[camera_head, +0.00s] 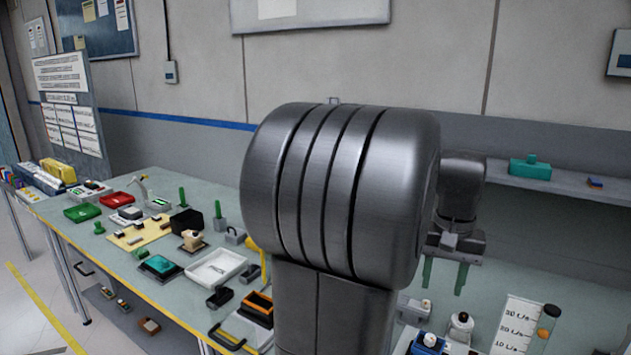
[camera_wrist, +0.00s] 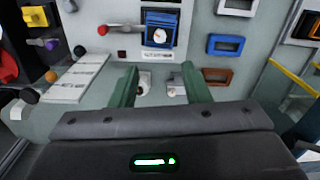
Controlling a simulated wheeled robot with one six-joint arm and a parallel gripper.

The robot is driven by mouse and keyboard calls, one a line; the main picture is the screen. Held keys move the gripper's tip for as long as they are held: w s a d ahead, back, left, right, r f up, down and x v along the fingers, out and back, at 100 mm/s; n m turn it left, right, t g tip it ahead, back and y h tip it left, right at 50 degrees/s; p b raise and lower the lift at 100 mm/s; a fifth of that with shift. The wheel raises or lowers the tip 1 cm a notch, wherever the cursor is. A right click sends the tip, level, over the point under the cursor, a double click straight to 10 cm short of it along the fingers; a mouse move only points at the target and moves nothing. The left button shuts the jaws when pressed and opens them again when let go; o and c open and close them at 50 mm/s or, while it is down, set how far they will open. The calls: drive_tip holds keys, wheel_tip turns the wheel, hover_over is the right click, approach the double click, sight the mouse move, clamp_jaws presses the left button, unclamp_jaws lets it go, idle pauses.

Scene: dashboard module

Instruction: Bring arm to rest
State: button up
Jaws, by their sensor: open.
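My gripper (camera_head: 445,274) shows in the head view behind my large grey arm link, to its right. Its two green fingers point down and stand apart with nothing visible between them. In the wrist view my gripper (camera_wrist: 160,88) is open, with one green finger on each side. Two small pale items (camera_wrist: 174,86) lie beyond the fingertips, apart from the fingers as far as I can tell. My arm link hides the middle of the bench in the head view.
The grey-green workbench (camera_head: 60,208) holds many small modules, among them a white tray (camera_head: 216,267) and a red tray (camera_head: 116,200). A wall shelf (camera_head: 575,184) with a teal block (camera_head: 530,168) is behind my gripper. A blue module (camera_wrist: 160,28) shows ahead in the wrist view.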

wheel_tip(320, 180, down, 13)
drive_tip(key=shift+f+p, duration=0.2)
drive_tip(key=shift+p, duration=0.1)
drive_tip(key=shift+f+n, duration=0.2)
drive_tip(key=shift+n, duration=0.1)
wheel_tip(320, 180, up, 13)
drive_tip(key=b, duration=0.4)
drive_tip(key=shift+w+r, duration=0.15)
drive_tip(key=shift+r, duration=0.05)
drive_tip(key=b, duration=0.4)
drive_tip(key=b, duration=0.1)
approach(431, 337)
wheel_tip(431, 337, down, 5)
drive_tip(key=shift+f, duration=0.1)
drive_tip(key=shift+a, duration=0.1)
